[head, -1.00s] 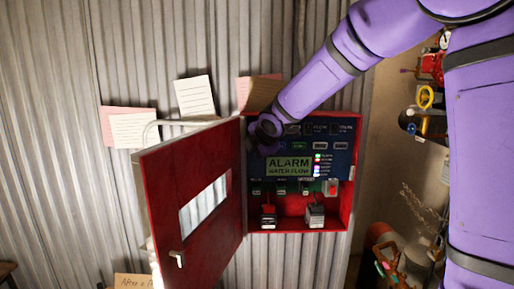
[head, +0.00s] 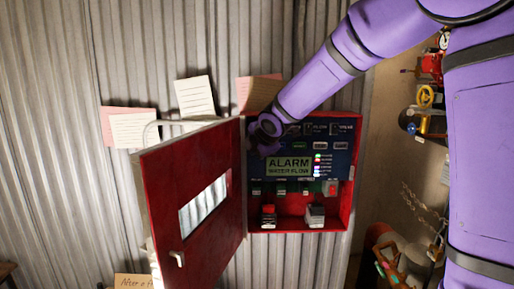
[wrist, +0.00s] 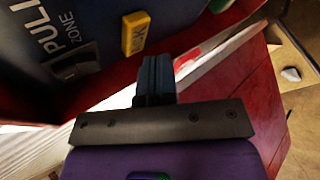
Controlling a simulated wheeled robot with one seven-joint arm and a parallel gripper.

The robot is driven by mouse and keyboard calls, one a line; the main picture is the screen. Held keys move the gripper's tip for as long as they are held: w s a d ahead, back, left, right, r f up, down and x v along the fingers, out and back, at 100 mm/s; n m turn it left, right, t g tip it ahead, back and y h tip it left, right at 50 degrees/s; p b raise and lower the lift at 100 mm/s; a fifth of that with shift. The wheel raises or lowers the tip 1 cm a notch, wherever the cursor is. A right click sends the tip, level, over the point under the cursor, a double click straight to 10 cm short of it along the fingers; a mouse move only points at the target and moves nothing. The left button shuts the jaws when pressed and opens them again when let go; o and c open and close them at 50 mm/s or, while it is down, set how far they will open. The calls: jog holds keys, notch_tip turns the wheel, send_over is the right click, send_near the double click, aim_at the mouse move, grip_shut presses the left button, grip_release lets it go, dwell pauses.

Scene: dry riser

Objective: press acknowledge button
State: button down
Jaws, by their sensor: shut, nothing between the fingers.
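In the wrist view a yellow button (wrist: 136,33) with dark lettering, which looks like ACK, sits on the blue panel (wrist: 85,30). My gripper (wrist: 155,68) is shut and empty, its fingertips just below and right of the yellow button in the picture. I cannot tell whether they touch the panel. In the head view my gripper (head: 268,142) is at the upper left of the panel inside the open red alarm box (head: 349,205). There the hand hides the yellow button. The screen (head: 289,166) reads ALARM WATER FLOW.
The open red door (head: 200,250) stands left of the box, close to my gripper. A green button (wrist: 219,5) shows beyond the yellow one. Switches line the lower panel, with a red one (head: 331,188) at right. Notes are on the corrugated wall, and red piping stands at right.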

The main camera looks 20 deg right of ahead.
jog(key=shift+w, duration=0.1)
jog(key=shift+w+d, duration=0.15)
jog(key=shift+w, duration=0.1)
jog(key=shift+w+d, duration=0.15)
jog(key=shift+w, duration=0.35)
dwell(0.8)
jog(key=shift+s, duration=0.15)
jog(key=shift+s+a, duration=0.3)
jog(key=shift+s, duration=0.45)
jog(key=s, duration=0.1)
jog(key=s+a, duration=0.1)
jog(key=s, duration=0.2)
jog(key=shift+s+a, duration=0.25)
jog(key=shift+s, duration=0.15)
dwell(0.8)
